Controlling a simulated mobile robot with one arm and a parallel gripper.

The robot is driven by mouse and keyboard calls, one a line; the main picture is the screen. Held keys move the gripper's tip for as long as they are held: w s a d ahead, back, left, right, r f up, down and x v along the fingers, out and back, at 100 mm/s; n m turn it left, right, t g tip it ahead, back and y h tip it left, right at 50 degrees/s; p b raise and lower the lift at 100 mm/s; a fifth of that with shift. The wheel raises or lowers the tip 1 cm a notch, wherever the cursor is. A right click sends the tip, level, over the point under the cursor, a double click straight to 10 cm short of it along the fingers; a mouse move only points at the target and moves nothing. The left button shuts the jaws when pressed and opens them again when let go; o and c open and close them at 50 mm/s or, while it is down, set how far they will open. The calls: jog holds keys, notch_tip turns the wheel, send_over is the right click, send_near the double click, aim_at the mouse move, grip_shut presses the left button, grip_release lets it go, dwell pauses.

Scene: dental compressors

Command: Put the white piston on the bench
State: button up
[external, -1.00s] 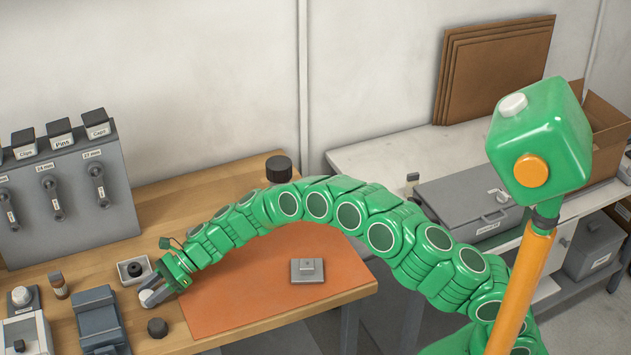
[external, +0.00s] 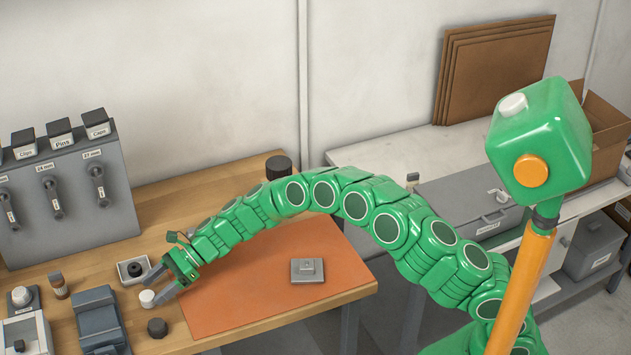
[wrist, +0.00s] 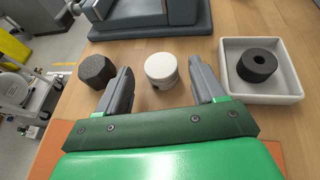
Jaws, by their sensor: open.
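The white piston (external: 147,298) stands upright on the wooden bench (external: 200,190), left of the orange mat. In the wrist view the white piston (wrist: 161,69) is a short white cylinder with a notch in its side. My gripper (external: 160,283) is open, and its fingers (wrist: 160,78) are on either side of the piston, with a gap to each. The piston appears to rest on the wood, not gripped.
A black hex piece (wrist: 97,70) lies left of the left finger. A white tray (wrist: 229,84) with a black ring (wrist: 257,64) is right of the right finger. A grey vise-like block (external: 97,318) stands beyond. The orange mat (external: 230,300) holds a small grey block (external: 307,271).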

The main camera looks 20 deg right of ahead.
jog(key=v, duration=0.9)
jog(key=shift+w+d, duration=0.1)
jog(key=shift+d, duration=0.2)
jog(key=shift+r, duration=0.1)
